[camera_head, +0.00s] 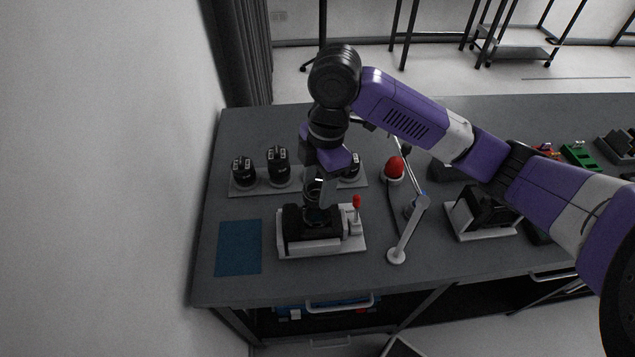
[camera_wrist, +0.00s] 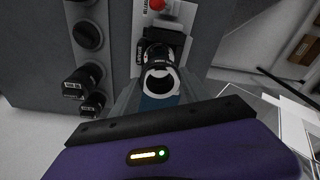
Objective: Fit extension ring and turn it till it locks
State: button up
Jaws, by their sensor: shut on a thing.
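My gripper (camera_head: 316,188) points down over the fixture and is shut on a black ring-shaped part, the extension ring (camera_wrist: 160,82). The ring's pale round opening faces the wrist camera, between the two grey fingers. In the head view my gripper hides most of the ring. Beneath it is a black body (camera_head: 293,224) clamped in a white fixture (camera_head: 310,247), whose red-tipped lever (camera_head: 357,202) stands at the right. The ring appears in line with this body; I cannot tell whether it is fully seated.
A grey holder (camera_head: 240,190) behind the fixture bears several black lens-like parts (camera_head: 278,165). A blue mat (camera_head: 239,247) lies to the left. A red dome (camera_head: 394,168) and a grey jointed arm (camera_head: 405,232) stand close on the right. A second white-based device (camera_head: 484,212) is farther right.

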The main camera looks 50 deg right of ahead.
jog(key=shift+f+b, duration=2.1)
jog(key=shift+f, duration=0.65)
jog(key=shift+f+b, duration=0.6)
dwell(0.6)
jog(key=shift+s+f+b, duration=0.2)
jog(key=shift+f+b, duration=0.2)
jog(key=shift+f, duration=0.2)
dwell(0.8)
jog(key=shift+r, duration=0.2)
jog(key=shift+w+r+p, duration=0.1)
jog(key=shift+r+p, duration=0.55)
jog(key=shift+p, duration=0.05)
jog(key=shift+a+r+p, duration=0.2)
jog(key=shift+r+p, duration=0.4)
jog(key=shift+r, duration=0.35)
jog(key=shift+d, duration=0.15)
